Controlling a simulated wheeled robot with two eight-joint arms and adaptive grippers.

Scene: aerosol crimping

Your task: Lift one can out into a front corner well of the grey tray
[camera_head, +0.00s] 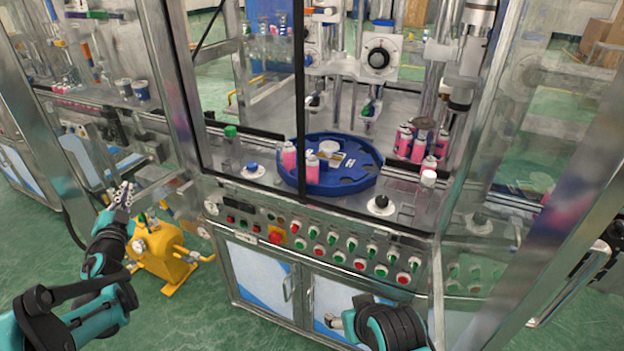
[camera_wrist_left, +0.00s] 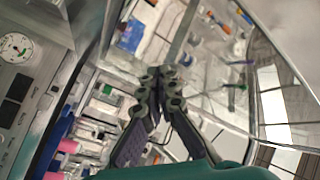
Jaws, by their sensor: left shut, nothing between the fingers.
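Pink cans with pale tops stand at the near left of the blue round turntable (camera_head: 340,189); one can (camera_head: 313,168) is in front and another (camera_head: 289,157) is beside it. A group of pink cans (camera_head: 418,150) stands to the right of the turntable. I cannot make out a grey tray. My left gripper (camera_head: 124,190) is shut and empty outside the machine, left of its control panel and well away from the cans. Its closed fingers also show in the left wrist view (camera_wrist_left: 160,80).
The machine has metal posts, clear panels and a front panel of buttons (camera_head: 330,240). A yellow device (camera_head: 165,250) stands below my left gripper. Green floor is free at the lower left.

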